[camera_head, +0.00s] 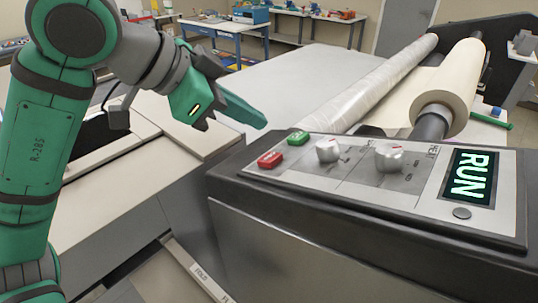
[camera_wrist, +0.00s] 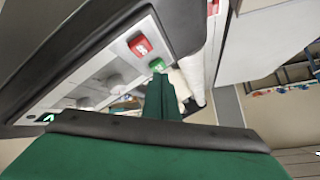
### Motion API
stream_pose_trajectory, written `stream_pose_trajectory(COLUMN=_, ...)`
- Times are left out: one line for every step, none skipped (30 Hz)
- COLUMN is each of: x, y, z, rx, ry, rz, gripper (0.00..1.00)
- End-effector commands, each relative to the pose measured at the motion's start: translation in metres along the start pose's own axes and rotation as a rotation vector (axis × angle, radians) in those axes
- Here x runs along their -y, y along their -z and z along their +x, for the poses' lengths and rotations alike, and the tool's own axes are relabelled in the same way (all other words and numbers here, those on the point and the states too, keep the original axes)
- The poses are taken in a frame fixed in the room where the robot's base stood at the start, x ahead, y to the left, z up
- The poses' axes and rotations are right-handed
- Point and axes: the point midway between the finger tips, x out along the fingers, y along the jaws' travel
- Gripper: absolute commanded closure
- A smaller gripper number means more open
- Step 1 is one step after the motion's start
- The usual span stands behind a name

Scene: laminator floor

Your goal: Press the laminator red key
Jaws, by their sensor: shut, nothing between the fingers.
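The laminator's control panel (camera_head: 345,178) is on top of a dark housing at the right in the head view. Its red key (camera_head: 270,160) is at the panel's left end, with a green key (camera_head: 298,138) just behind it. My gripper (camera_head: 262,122) is shut and empty, a little above and behind the keys, apart from the red key. In the wrist view, the red key (camera_wrist: 140,45) and the green key (camera_wrist: 158,65) show just above my shut gripper fingers (camera_wrist: 161,80), which are nearer the green key. Whether the fingers touch the panel cannot be told.
Two silvery knobs (camera_head: 389,157) stand on the panel, and a lit display (camera_head: 468,177) reads RUN. Large rolls (camera_head: 452,88) lie behind the panel. A pale flat surface (camera_head: 295,75) extends behind, and a lower pale cabinet (camera_head: 130,180) stands left of the panel.

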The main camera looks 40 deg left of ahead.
Motion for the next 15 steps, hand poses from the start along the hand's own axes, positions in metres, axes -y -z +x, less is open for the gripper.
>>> stream_pose_trajectory(x=-0.004, y=-0.004, z=0.004, rx=0.000, ry=0.000, rz=0.000, gripper=1.00)
stream_pose_trajectory(x=-0.005, y=-0.006, z=0.006, rx=0.000, ry=0.000, rz=-0.001, gripper=1.00)
stream_pose_trajectory(x=-0.008, y=-0.008, z=0.010, rx=0.000, ry=-0.002, rz=0.000, gripper=1.00)
stream_pose_trajectory(x=-0.010, y=-0.009, z=0.013, rx=-0.001, ry=-0.003, rz=0.000, gripper=1.00)
stream_pose_trajectory(x=-0.011, y=-0.011, z=0.015, rx=-0.002, ry=-0.003, rz=0.000, gripper=1.00)
stream_pose_trajectory(x=-0.013, y=-0.012, z=0.017, rx=-0.001, ry=-0.002, rz=0.001, gripper=1.00)
stream_pose_trajectory(x=-0.014, y=-0.013, z=0.019, rx=-0.002, ry=-0.002, rz=0.001, gripper=1.00)
stream_pose_trajectory(x=-0.015, y=-0.014, z=0.021, rx=-0.002, ry=-0.002, rz=0.001, gripper=1.00)
stream_pose_trajectory(x=-0.016, y=-0.016, z=0.022, rx=-0.002, ry=-0.002, rz=0.002, gripper=1.00)
stream_pose_trajectory(x=-0.017, y=-0.016, z=0.023, rx=-0.002, ry=-0.001, rz=0.002, gripper=1.00)
stream_pose_trajectory(x=-0.018, y=-0.017, z=0.024, rx=-0.002, ry=-0.001, rz=0.002, gripper=1.00)
stream_pose_trajectory(x=-0.019, y=-0.018, z=0.025, rx=-0.002, ry=-0.001, rz=0.002, gripper=1.00)
stream_pose_trajectory(x=-0.019, y=-0.018, z=0.026, rx=-0.001, ry=-0.001, rz=0.002, gripper=1.00)
stream_pose_trajectory(x=-0.019, y=-0.018, z=0.026, rx=-0.001, ry=-0.001, rz=0.002, gripper=1.00)
stream_pose_trajectory(x=-0.020, y=-0.018, z=0.026, rx=-0.001, ry=-0.001, rz=0.002, gripper=1.00)
